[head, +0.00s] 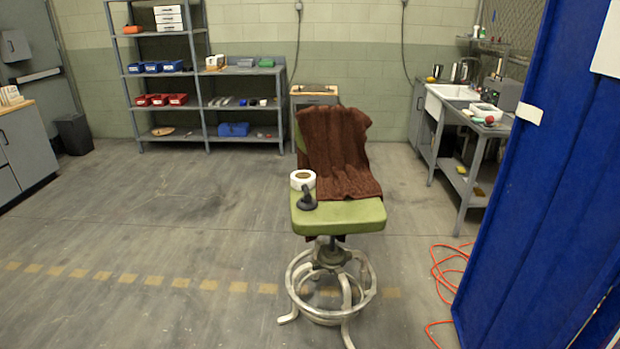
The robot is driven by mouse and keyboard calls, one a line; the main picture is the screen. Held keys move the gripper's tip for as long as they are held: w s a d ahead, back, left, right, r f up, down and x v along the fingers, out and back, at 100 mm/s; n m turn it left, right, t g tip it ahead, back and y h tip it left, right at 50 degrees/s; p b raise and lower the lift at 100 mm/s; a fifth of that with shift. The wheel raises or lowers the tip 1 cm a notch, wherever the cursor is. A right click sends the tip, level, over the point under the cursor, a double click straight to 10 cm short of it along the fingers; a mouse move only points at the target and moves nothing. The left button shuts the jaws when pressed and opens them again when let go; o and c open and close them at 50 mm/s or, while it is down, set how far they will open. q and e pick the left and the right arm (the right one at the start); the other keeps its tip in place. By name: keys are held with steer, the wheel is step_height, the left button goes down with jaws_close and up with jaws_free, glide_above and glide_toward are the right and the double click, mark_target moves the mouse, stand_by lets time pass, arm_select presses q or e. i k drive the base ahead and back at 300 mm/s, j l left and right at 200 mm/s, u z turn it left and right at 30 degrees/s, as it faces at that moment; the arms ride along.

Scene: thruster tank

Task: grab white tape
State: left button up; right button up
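A roll of white tape (303,180) with a brown core lies flat on the left side of the green seat (340,222) of a stool. A small black object (307,199) stands just in front of the roll on the same seat and overlaps its lower edge in the picture. A brown towel (338,155) drapes over the stool's backrest and onto the seat, to the right of the roll. Neither of my grippers shows in the head view.
Open floor (180,240) lies in front and to the left. The stool has a wide metal ring base (330,290). A blue panel (555,170) stands close at right, with an orange cable (440,275) on the floor beside it. Shelves and a sink counter (455,92) are behind.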

mark_target(298, 177)
steer(key=i+z, duration=0.2)
steer(key=i, duration=0.2)
steer(key=i+j+z, duration=0.2)
steer(key=i, duration=0.2)
steer(key=i+j+z, duration=0.1)
steer(key=i+z, duration=0.15)
steer(key=i, duration=0.15)
